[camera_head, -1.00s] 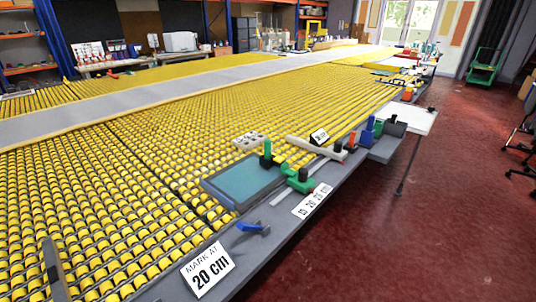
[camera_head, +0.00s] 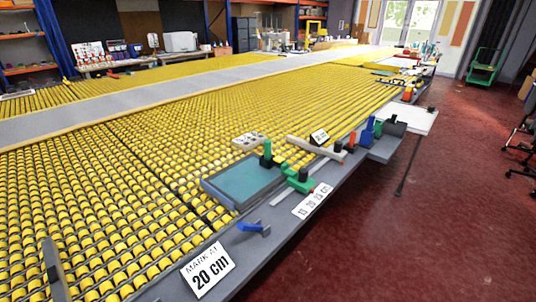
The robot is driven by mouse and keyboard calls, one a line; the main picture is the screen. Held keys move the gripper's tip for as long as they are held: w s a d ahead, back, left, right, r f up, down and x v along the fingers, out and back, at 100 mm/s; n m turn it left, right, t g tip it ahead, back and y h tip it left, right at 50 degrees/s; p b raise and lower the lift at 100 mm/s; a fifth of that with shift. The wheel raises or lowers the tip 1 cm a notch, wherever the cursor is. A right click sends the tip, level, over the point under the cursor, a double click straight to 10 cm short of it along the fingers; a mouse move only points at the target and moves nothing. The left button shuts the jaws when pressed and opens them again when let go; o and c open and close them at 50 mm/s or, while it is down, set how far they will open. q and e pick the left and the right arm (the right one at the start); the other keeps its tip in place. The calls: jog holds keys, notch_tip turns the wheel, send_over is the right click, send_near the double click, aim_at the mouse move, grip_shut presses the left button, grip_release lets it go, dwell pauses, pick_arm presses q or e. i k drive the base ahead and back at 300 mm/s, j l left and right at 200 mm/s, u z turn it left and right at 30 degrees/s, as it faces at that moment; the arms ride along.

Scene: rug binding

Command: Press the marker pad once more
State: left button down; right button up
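A flat teal pad (camera_head: 243,181) in a dark grey frame lies near the right edge of the roller table; it looks like the marker pad, though no label on it can be read. A green piece with a dark knob (camera_head: 266,153) stands at the pad's far edge. A green block with a black knob (camera_head: 300,182) sits at its right, by a pale strip along the table edge. A white sign (camera_head: 208,271) reads "MARK AT 20 cm". A scale label (camera_head: 312,200) shows 15, 20 and 25 cm. Neither of my grippers can be made out in view.
Yellow rollers (camera_head: 110,215) cover the table. A blue lever (camera_head: 253,228) is on the near edge. A wooden bar (camera_head: 315,147), a blue holder (camera_head: 368,130) and a grey trough (camera_head: 388,143) stand farther along. A grey upright bar (camera_head: 54,270) is at lower left.

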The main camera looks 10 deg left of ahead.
aim_at(277, 161)
jog(key=i+l, duration=0.2)
jog(key=l, duration=0.2)
jog(key=i+l, duration=0.15)
jog(key=l, duration=0.25)
jog(key=i+l, duration=0.2)
jog(key=l, duration=0.15)
jog(key=i+l, duration=0.2)
jog(key=l, duration=0.2)
jog(key=i+l, duration=0.2)
jog(key=l, duration=0.2)
